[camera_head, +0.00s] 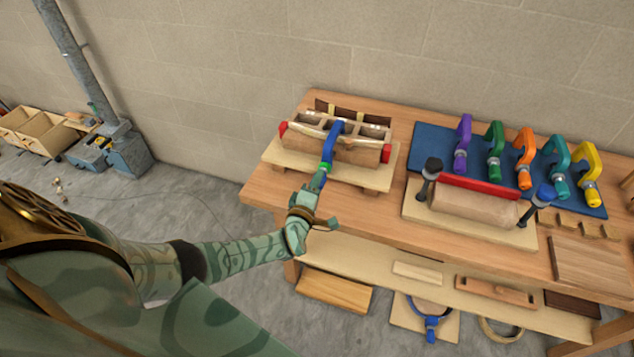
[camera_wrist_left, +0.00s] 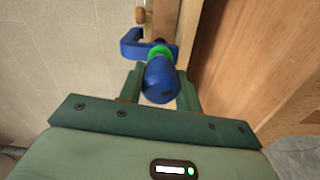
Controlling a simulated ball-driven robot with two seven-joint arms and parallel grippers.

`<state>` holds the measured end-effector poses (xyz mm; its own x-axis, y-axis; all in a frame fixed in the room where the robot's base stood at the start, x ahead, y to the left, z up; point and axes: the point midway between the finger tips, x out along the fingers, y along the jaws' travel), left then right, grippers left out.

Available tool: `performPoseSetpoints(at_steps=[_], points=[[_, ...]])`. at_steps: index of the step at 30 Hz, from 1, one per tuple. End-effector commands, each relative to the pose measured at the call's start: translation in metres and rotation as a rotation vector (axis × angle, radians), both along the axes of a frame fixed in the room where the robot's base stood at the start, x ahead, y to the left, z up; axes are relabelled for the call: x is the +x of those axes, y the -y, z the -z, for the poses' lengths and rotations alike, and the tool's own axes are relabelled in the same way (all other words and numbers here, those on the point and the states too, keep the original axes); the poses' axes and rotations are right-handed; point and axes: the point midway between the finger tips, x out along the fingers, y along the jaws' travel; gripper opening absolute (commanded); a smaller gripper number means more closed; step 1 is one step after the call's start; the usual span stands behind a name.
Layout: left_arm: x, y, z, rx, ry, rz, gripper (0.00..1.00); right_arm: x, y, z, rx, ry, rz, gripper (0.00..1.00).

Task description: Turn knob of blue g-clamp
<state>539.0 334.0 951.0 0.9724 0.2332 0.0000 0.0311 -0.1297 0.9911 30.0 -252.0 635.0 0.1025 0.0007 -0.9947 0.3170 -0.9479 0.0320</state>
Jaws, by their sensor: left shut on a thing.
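The blue g-clamp (camera_head: 332,144) sits over the wooden lamination form (camera_head: 358,150) at the left of the workbench, its screw end pointing toward me. Its blue knob is at the screw end below a green collar (camera_head: 326,167). My left gripper (camera_head: 320,182) reaches from the front and is shut on the knob. In the left wrist view, the blue knob (camera_wrist_left: 161,80) lies between the two green fingers, with the green collar and blue frame (camera_wrist_left: 132,43) beyond it. The fingertips' contact is partly hidden by the knob. My right gripper does not show.
A blue board (camera_head: 429,140) holds several coloured clamps at the back right. A second form (camera_head: 470,203) with a red strip and two dark clamps stands in front of it. Wooden pieces lie on the lower shelf (camera_head: 470,310). A wall (camera_head: 300,45) stands behind the bench.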

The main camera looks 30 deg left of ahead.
Motion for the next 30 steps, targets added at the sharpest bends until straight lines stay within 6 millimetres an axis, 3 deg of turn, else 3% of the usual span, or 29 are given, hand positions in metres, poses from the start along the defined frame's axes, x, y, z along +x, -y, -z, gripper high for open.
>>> performPoseSetpoints(at_steps=[12,13,15,25,30], points=[[-0.002,0.000,0.003,0.005,-0.008,-0.001,0.11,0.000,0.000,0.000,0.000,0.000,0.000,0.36],[-0.002,-0.001,0.003,0.005,-0.008,-0.001,0.36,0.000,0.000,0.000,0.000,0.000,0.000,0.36],[-0.002,0.000,0.003,0.005,-0.007,-0.001,0.56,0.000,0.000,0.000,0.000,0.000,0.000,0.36],[-0.003,0.000,0.001,0.005,-0.004,0.000,0.56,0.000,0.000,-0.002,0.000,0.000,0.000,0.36],[-0.027,0.006,-0.001,0.004,-0.006,-0.001,0.56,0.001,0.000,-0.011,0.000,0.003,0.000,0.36]])
